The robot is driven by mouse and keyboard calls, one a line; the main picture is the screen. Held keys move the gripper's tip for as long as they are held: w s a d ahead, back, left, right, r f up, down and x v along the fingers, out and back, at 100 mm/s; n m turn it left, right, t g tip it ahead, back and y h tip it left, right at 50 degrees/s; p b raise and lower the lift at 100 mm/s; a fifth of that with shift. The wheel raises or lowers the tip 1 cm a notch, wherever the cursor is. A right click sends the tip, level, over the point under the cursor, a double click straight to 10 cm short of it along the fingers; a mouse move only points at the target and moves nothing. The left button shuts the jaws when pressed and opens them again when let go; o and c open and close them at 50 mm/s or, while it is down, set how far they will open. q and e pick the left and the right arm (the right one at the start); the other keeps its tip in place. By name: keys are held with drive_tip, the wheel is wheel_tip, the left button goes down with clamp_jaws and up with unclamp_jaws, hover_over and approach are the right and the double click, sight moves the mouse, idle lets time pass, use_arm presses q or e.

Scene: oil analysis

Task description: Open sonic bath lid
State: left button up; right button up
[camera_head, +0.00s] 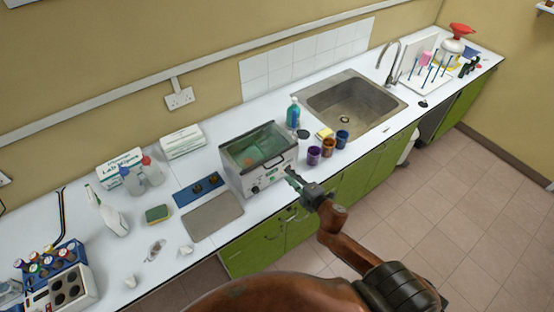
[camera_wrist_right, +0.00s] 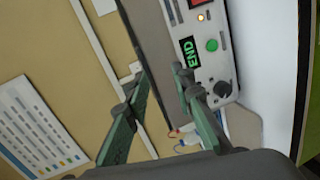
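The sonic bath (camera_head: 270,178) is a light metal box on the white counter, left of the sink. Its top shows a dark-rimmed, see-through lid (camera_head: 257,147) that looks down, with something green under it. My right gripper (camera_head: 291,175) is at the bath's front right corner. In the right wrist view, my right gripper (camera_wrist_right: 166,88) has its fingers apart, with a dark strip passing behind the gap. I cannot tell whether they touch the bath. The bath's control panel (camera_wrist_right: 212,72) shows a green "END" display beside the right finger. My left gripper is not in view.
Purple, orange and blue jars (camera_head: 328,146) stand just right of the bath. A bottle (camera_head: 293,113) stands behind it, by the sink (camera_head: 350,104). A blue tray (camera_head: 198,190) and a grey plate (camera_head: 212,216) lie to its left. Open floor lies in front of the green cupboards.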

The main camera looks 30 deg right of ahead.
drive_tip(key=shift+n+y, duration=0.4)
drive_tip(key=shift+n, duration=0.2)
drive_tip(key=w, duration=0.2)
drive_tip(key=w+a, duration=0.1)
drive_tip(key=w, duration=0.2)
drive_tip(key=w+p, duration=0.1)
drive_tip(key=w, duration=0.2)
drive_tip(key=shift+w+a+r, duration=0.1)
drive_tip(key=shift+a+r, duration=0.05)
drive_tip(key=shift+a, duration=0.15)
clamp_jaws()
